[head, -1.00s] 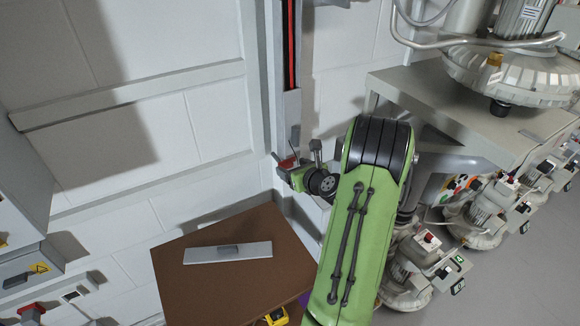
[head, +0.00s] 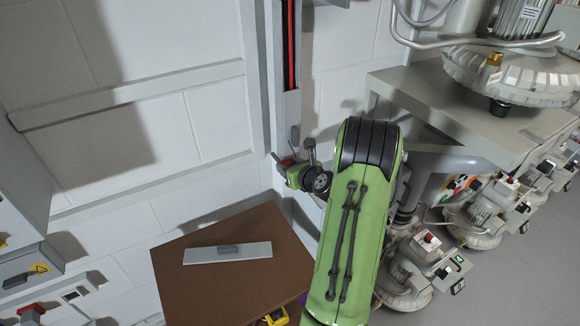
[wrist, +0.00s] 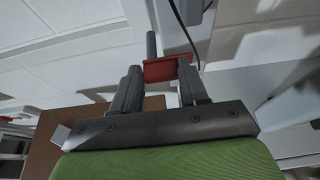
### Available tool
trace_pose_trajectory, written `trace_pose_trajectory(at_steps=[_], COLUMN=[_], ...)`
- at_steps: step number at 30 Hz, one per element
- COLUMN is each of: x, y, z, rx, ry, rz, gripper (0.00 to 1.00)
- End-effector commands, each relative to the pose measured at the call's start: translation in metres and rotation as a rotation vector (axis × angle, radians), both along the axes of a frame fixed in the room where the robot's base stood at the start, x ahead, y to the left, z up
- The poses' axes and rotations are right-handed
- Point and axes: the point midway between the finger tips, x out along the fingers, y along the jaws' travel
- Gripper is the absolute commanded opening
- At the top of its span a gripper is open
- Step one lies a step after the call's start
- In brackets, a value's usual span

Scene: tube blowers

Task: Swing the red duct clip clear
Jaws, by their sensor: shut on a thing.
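The red duct clip (wrist: 160,71) sits between the two grey fingers of my gripper (wrist: 158,78) in the wrist view. My gripper is shut on it. A dark grey upright pin or rod (wrist: 151,45) stands just beyond the clip's left part. My gripper (head: 294,162) is there at the duct, and my wrist hides part of the area.
A brown table (head: 195,290) with a flat pale plate (head: 228,253) stands below left of my gripper. A grey bench (head: 440,100) with large blower machines (head: 515,75) is at the right. A thin dark cable (wrist: 184,28) hangs beside the clip.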

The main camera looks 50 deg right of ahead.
Motion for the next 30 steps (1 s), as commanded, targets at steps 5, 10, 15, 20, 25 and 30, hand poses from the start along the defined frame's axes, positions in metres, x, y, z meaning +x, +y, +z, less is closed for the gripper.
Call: trace_pose_trajectory(at_steps=[5, 10, 15, 20, 25, 30], x=[0.0, 0.001, 0.002, 0.003, 0.004, 0.005], y=[0.001, 0.004, 0.006, 0.009, 0.012, 0.015], z=[0.0, 0.001, 0.001, 0.001, 0.0, -0.001], rx=[-0.052, -0.154, -0.297, -0.442, -0.597, -0.752], ry=[0.018, 0.049, 0.093, 0.139, 0.187, 0.237], rz=[0.001, 0.002, 0.002, 0.003, 0.003, 0.003], gripper=[0.13, 0.13, 0.13, 0.13, 0.13, 0.13])
